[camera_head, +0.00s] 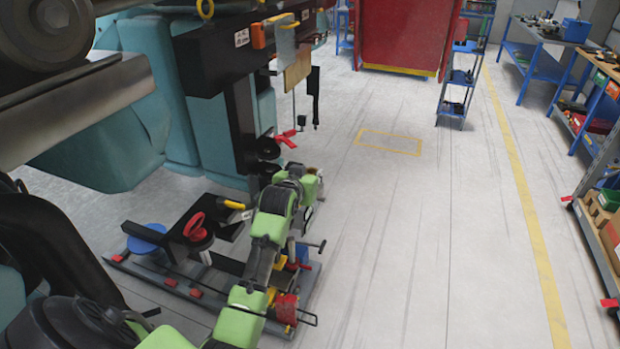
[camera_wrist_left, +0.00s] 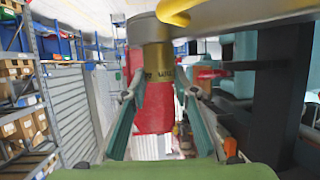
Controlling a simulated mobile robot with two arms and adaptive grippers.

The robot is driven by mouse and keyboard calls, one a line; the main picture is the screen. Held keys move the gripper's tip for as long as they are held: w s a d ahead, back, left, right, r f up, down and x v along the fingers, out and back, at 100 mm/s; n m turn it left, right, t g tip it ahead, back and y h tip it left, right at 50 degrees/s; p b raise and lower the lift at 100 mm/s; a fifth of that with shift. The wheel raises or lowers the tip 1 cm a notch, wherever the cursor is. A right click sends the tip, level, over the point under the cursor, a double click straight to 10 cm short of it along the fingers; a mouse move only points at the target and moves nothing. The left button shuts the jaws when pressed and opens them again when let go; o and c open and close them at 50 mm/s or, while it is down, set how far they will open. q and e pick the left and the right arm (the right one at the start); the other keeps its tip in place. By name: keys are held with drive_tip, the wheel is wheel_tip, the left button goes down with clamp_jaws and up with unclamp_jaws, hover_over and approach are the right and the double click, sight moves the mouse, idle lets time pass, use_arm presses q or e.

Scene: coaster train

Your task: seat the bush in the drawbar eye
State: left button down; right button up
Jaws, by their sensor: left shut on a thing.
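My left gripper (camera_head: 312,178) is low beside the teal vehicle's black end post in the head view. In the left wrist view its two teal fingers (camera_wrist_left: 159,96) are apart, with a grey and brass cylinder (camera_wrist_left: 158,62) at their tips. The cylinder, seemingly the bush, has dark lettering on its brass part. In the head view the arm hides the held thing. My right gripper does not show.
A low cart (camera_head: 165,268) with a red handwheel (camera_head: 195,226) and a blue disc (camera_head: 147,236) stands beneath my left arm. Black round fittings (camera_head: 268,147) and a red handle (camera_head: 287,138) are close to the gripper. The floor (camera_head: 400,240) to the right is clear.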

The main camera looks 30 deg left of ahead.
use_arm(q)
wheel_tip(320, 180, down, 2)
drive_tip(key=shift+d+f, duration=0.1)
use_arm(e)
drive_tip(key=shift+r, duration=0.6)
use_arm(q)
drive_tip(key=c, duration=1.6)
unclamp_jaws()
drive_tip(key=shift+c, duration=0.2)
drive_tip(key=shift+s, duration=0.15)
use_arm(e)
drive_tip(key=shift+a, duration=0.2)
use_arm(q)
drive_tip(key=shift+s+d, duration=0.1)
drive_tip(key=shift+s, duration=0.1)
drive_tip(key=b+v, duration=0.1)
drive_tip(key=v, duration=1)
drive_tip(key=shift+s+r+b, duration=0.2)
drive_tip(key=shift+b, duration=0.15)
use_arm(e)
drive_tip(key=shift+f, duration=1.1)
